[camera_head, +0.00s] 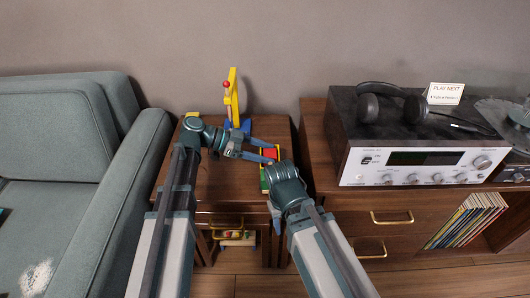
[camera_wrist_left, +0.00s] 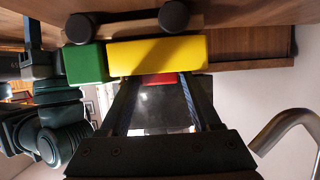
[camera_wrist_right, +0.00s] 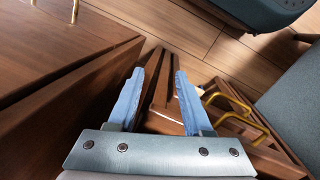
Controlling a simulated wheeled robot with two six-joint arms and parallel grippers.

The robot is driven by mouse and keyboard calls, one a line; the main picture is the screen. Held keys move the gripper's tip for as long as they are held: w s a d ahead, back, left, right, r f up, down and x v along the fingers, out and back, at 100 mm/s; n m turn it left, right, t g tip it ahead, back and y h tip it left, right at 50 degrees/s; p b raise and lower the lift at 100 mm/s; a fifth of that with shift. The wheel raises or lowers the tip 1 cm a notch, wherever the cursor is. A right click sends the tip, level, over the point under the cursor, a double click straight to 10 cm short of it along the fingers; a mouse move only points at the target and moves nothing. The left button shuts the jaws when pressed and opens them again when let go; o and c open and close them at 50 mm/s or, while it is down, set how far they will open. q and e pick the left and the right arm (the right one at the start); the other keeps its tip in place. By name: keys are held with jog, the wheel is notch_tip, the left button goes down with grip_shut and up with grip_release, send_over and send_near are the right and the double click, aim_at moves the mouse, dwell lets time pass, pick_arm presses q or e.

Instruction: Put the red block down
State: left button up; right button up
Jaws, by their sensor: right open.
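The red block (camera_head: 270,153) sits between the fingertips of my left gripper (camera_head: 267,151), above the small wooden side table (camera_head: 220,181). In the left wrist view only a strip of the red block (camera_wrist_left: 160,79) shows between the fingers, which look closed on its sides. A yellow block (camera_wrist_left: 157,54) and a green block (camera_wrist_left: 86,63) are right at the fingertips and hide part of it; I cannot tell whether the red block touches them. My right gripper (camera_wrist_right: 157,98) is open and empty, low in front of the side table.
A yellow toy with a red ball (camera_head: 232,98) stands at the table's back. Dark wheels (camera_wrist_left: 174,16) show beside the yellow block. A sofa (camera_head: 120,165) is on the left; a cabinet with a silver receiver (camera_head: 415,168) and headphones (camera_head: 392,100) is on the right. An open shelf lies below the tabletop.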

pick_arm(q)
jog(key=shift+r, duration=0.25)
jog(key=p+v, duration=0.5)
jog(key=v, duration=0.7)
jog(key=shift+s+f, duration=0.1)
